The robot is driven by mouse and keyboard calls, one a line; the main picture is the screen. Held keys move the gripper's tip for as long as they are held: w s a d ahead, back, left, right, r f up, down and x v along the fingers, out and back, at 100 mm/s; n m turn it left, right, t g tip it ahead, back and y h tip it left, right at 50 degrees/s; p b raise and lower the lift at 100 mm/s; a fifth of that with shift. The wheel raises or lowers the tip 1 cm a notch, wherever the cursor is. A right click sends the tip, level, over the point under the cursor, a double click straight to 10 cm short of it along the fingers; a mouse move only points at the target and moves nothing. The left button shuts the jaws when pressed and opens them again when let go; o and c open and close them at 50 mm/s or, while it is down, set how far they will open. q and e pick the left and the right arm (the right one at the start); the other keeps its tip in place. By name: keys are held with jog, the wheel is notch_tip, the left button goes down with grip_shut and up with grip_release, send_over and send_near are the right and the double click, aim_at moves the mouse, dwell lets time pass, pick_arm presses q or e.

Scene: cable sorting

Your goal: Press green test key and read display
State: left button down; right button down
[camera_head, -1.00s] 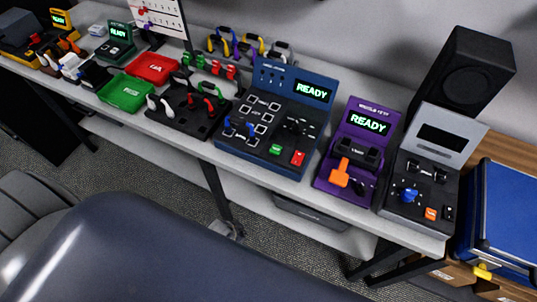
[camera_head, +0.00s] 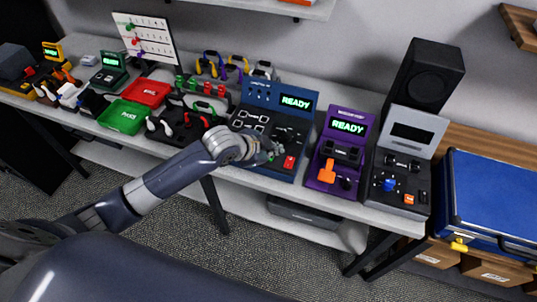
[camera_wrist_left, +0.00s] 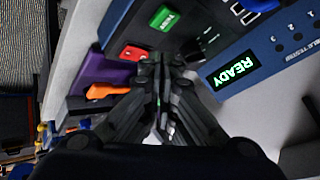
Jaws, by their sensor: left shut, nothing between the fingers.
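The blue cable tester (camera_head: 262,90) stands on the bench, and its display (camera_head: 296,102) reads READY in green. In the left wrist view the display (camera_wrist_left: 232,70) appears upside down and reads the same. The green key (camera_wrist_left: 164,18) and the red key (camera_wrist_left: 135,52) sit on the tester's dark panel in that view. In the head view the red key (camera_head: 290,162) shows, while my left gripper hides the green key. My left gripper (camera_head: 272,150) is shut and empty over the tester's lower panel. Its fingertips (camera_wrist_left: 162,62) look apart from the green key; contact cannot be told. My right gripper is not in view.
A purple device (camera_head: 338,147) reading READY stands right of the tester, with a grey device (camera_head: 405,165) beyond it. A black speaker (camera_head: 428,75) stands behind. Green (camera_head: 123,117) and red (camera_head: 146,91) trays lie left. A blue case (camera_head: 490,200) is at far right.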

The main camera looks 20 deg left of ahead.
aim_at(271, 159)
pick_arm(q)
notch_tip(271, 159, up, 6)
jog(key=w+a+m, duration=0.1)
jog(key=w+m, duration=0.1)
jog(key=shift+w, duration=0.25)
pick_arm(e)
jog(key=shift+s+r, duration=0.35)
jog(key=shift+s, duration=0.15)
pick_arm(q)
jog(key=shift+a, duration=0.1)
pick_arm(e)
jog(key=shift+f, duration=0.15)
